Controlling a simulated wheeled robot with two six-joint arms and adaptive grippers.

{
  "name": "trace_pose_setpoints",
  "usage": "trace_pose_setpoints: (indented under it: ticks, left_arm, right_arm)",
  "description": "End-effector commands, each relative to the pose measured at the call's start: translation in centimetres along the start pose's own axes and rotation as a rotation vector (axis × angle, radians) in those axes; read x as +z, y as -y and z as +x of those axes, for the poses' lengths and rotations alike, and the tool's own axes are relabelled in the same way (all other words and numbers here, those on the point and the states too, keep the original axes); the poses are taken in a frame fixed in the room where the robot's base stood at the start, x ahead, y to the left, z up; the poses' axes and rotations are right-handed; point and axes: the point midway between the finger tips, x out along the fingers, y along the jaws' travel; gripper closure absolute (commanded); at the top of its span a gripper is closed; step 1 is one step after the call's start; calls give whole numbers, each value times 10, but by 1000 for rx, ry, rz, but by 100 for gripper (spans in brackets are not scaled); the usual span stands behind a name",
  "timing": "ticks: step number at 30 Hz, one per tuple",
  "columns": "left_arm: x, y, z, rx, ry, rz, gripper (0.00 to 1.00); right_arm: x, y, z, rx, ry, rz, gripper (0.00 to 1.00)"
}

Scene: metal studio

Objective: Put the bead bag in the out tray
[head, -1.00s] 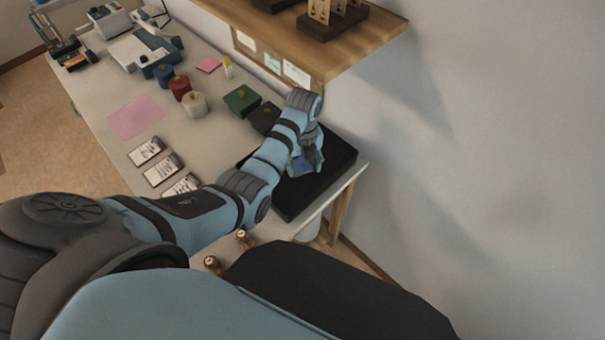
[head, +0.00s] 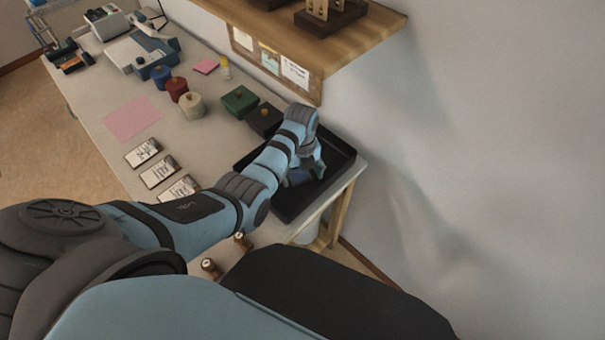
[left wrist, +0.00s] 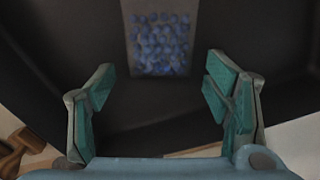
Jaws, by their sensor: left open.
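The bead bag, a clear bag of blue beads (left wrist: 159,45), lies on the floor of the black out tray (left wrist: 60,75) in the left wrist view. My left gripper (left wrist: 160,88) is open, its two teal fingers apart with nothing between the tips. The bag is just beyond the fingertips. In the head view my left gripper (head: 305,175) points down inside the black tray (head: 345,162) at the table's near right end. There the arm and fingers largely hide the bag. My right gripper is not in view.
A green box (head: 240,100) and a dark box (head: 265,119) stand beyond the tray. Blue, red and cream lidded pots (head: 190,104), several label cards (head: 159,171) and a pink sheet (head: 133,118) are farther left. A wooden shelf (head: 345,50) overhangs the table's wall side.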

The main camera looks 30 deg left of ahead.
Motion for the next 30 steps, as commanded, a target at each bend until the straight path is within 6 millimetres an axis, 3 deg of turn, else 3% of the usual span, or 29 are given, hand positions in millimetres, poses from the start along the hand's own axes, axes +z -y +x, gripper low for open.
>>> trace_pose_setpoints:
  ticks: [5, 12, 16, 20, 30]
  left_arm:
    - [1, 0, -24, -2, 2, 0, 29]
    - [1, 1, -92, -2, 2, 0, 29]
    - [1, 1, -115, -2, 2, 0, 29]
    - [0, 0, -123, 0, 0, 0, 29]
    - [0, 0, -123, 0, 0, 0, 29]
  right_arm:
    - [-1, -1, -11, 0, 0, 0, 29]
    - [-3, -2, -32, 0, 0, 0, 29]
    - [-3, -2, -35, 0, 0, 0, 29]
    - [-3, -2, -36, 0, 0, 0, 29]
    - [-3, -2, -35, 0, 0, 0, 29]
